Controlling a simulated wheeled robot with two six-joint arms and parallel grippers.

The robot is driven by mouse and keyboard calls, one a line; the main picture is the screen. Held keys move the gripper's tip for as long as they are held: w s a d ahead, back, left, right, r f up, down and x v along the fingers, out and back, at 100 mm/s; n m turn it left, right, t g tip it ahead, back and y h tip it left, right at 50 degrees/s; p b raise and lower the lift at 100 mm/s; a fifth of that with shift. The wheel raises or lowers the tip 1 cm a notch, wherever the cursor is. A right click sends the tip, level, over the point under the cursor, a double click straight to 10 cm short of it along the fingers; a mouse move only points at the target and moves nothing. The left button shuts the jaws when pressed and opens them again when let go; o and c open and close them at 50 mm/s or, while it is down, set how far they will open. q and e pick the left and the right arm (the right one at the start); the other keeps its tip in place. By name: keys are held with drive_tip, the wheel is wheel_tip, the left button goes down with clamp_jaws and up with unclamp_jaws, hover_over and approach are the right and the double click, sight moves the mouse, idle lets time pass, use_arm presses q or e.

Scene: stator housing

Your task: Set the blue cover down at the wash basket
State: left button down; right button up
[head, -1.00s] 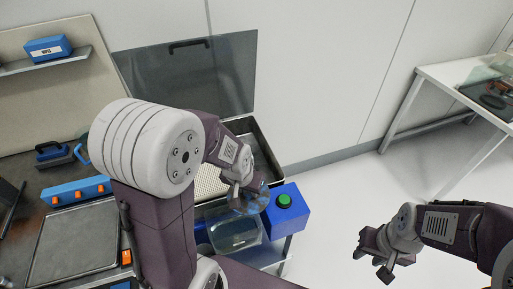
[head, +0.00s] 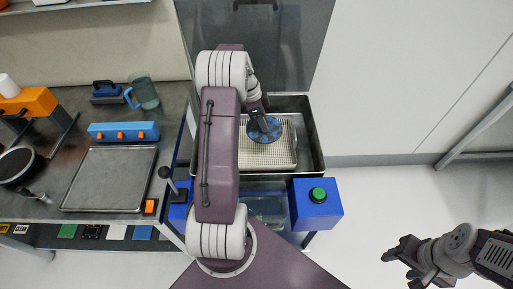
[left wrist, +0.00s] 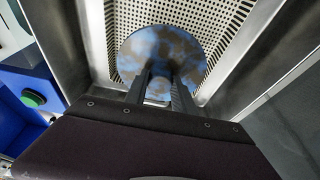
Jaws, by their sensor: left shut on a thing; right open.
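The blue cover (head: 265,130) is a round, mottled blue disc with brownish patches. My left gripper (head: 261,119) is shut on it, and the cover also shows between the fingers in the left wrist view (left wrist: 162,58). The wash basket (head: 284,158) is a pale perforated tray inside a steel basin; its perforated floor (left wrist: 222,22) lies behind the cover in the left wrist view. The cover is over the basket in the head view; I cannot tell whether it touches it. My right gripper (head: 396,257) is open and empty, over the floor at the lower right.
The steel basin's rim (head: 318,135) surrounds the basket, with a raised dark lid (head: 255,50) behind. A blue box with a green button (head: 317,195) stands in front. A bench with a grey tray (head: 110,180), a blue switch strip (head: 124,132) and a jug (head: 144,92) is left.

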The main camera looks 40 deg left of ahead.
use_arm(q)
approach(266, 146)
drive_tip(key=shift+w+d+f, duration=0.45)
drive_tip(key=shift+w+d, duration=0.05)
drive_tip(key=shift+w, duration=0.1)
drive_tip(key=shift+f, duration=1.95)
drive_tip(key=shift+f, duration=0.1)
drive_tip(key=c, duration=1.5)
unclamp_jaws()
drive_tip(key=shift+f, duration=0.1)
drive_tip(key=o, duration=0.5)
drive_tip(key=shift+c, duration=0.2)
